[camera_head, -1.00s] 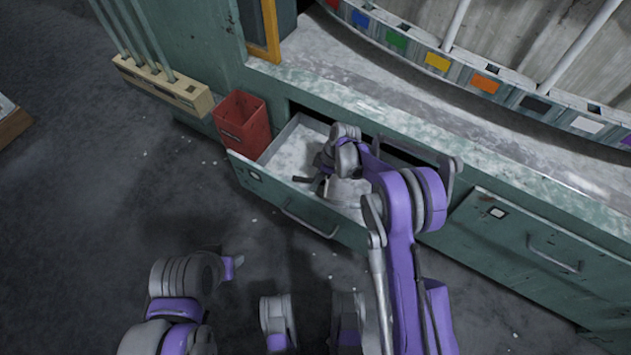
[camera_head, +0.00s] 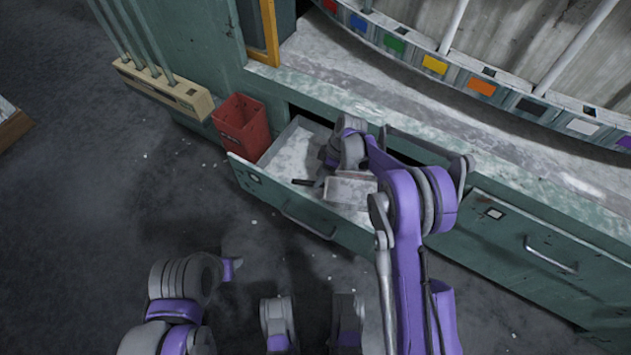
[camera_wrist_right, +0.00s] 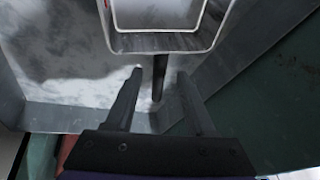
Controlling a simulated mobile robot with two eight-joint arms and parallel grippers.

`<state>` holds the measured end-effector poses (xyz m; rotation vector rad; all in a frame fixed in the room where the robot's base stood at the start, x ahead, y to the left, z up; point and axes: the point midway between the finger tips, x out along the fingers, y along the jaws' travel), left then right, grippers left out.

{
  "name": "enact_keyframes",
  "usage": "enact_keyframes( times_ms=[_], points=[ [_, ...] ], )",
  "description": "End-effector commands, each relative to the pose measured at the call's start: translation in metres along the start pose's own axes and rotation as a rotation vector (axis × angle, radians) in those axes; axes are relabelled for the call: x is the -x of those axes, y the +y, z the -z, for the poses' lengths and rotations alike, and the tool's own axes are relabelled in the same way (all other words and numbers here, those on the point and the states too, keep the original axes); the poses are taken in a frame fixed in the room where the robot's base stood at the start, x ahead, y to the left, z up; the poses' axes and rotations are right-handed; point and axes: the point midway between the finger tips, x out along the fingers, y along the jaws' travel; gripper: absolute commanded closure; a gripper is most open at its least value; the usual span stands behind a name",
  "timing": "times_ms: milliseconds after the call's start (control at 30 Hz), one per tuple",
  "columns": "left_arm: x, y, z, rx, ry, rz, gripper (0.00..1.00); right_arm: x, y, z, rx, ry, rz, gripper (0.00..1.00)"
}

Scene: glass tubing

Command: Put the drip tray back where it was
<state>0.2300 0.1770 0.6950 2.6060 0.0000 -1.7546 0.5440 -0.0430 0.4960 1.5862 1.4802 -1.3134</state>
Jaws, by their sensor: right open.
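The drip tray (camera_head: 352,190) is a small pale rectangular tray in the open drawer (camera_head: 283,205). In the right wrist view the tray (camera_wrist_right: 160,42) is at the top, its raised rim close ahead of the fingers. A short dark handle (camera_wrist_right: 158,82) sticks out from its near side and lies between the two fingertips. My right gripper (camera_wrist_right: 160,74) is open around this handle, with gaps visible on both sides. In the head view the right gripper (camera_head: 318,176) is over the drawer, partly hidden by its own wrist.
A red bin (camera_head: 243,128) stands at the drawer's left end. A shut drawer (camera_head: 530,245) is to the right. A ring with coloured squares (camera_head: 435,64) curves above the worktop. The open drawer's left floor is bare.

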Motion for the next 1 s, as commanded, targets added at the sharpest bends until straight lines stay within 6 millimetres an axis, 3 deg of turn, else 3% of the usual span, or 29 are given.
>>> enact_keyframes(
  times_ms=[100, 300, 733, 867, 1000],
  points=[
    [0.008, 0.000, 0.002, 0.000, 0.003, 0.000, 0.50, 0.030, -0.001, 0.001, 0.000, 0.000, -0.001, 0.45],
    [0.015, 0.000, 0.004, 0.000, 0.005, 0.000, 0.50, 0.064, 0.000, 0.001, 0.000, 0.000, 0.000, 0.45],
    [0.017, 0.000, 0.005, 0.000, 0.006, 0.000, 0.50, 0.085, -0.004, 0.000, -0.019, -0.004, -0.008, 0.45],
    [0.017, 0.000, 0.005, 0.000, 0.006, 0.000, 0.50, 0.114, -0.022, -0.001, -0.111, -0.019, -0.050, 0.45],
    [0.017, 0.000, 0.005, 0.000, 0.006, 0.000, 0.50, 0.159, -0.060, -0.008, -0.286, -0.038, -0.134, 0.45]
  ],
)
